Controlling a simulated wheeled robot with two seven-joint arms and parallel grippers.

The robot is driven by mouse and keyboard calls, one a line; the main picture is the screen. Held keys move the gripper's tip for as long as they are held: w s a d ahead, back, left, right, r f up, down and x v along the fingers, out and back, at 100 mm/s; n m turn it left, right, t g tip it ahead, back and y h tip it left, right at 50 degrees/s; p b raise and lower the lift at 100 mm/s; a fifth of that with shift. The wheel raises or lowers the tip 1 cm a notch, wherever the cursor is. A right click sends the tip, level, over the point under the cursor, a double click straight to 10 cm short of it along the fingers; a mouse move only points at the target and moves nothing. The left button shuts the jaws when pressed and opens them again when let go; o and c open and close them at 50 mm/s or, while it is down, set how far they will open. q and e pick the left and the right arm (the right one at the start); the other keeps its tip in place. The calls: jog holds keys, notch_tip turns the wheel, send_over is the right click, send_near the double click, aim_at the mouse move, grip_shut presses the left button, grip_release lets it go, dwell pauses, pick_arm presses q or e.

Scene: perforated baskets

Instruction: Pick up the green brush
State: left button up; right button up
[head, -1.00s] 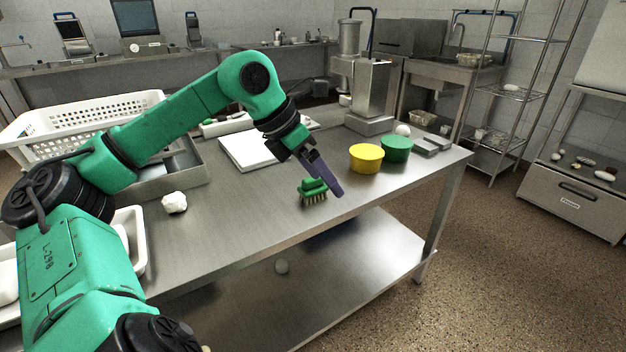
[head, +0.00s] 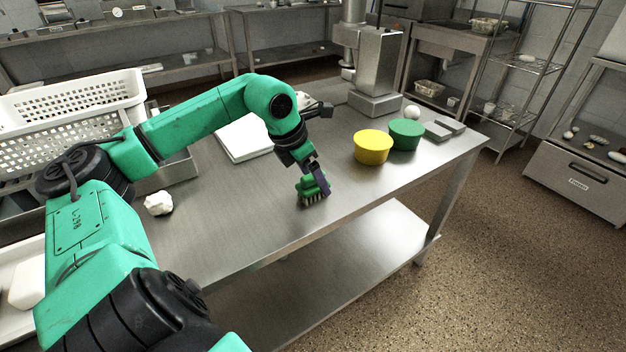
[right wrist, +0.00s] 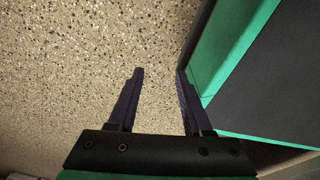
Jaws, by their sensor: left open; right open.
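The green brush (head: 309,191) stands bristles down on the steel table, near its front edge. My left gripper (head: 316,184) is open and right at the brush, with its purple fingers pointing down around or beside the green handle; I cannot tell whether they touch it. The fingers hide part of the brush. My right gripper (right wrist: 160,75) shows only in the right wrist view, where it is open and empty above the speckled floor.
A yellow tub (head: 373,148) and a green tub (head: 405,134) stand right of the brush. A white board (head: 244,139) lies behind my left arm. A crumpled white lump (head: 158,203) and a white perforated basket (head: 70,122) are at left. The table's middle is clear.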

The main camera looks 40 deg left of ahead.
pick_arm(q)
jog(key=x, duration=0.2)
jog(key=shift+w+f, duration=0.2)
jog(key=shift+w, duration=0.1)
jog(key=shift+w+a+f, duration=0.1)
jog(key=shift+f, duration=0.25)
jog(key=c, duration=1.5)
pick_arm(e)
jog(key=s, duration=0.2)
jog(key=shift+s+d, duration=0.25)
jog(key=shift+s, duration=0.1)
pick_arm(q)
jog(key=shift+o, duration=0.2)
jog(key=shift+r, duration=0.1)
pick_arm(e)
jog(key=shift+r, duration=0.1)
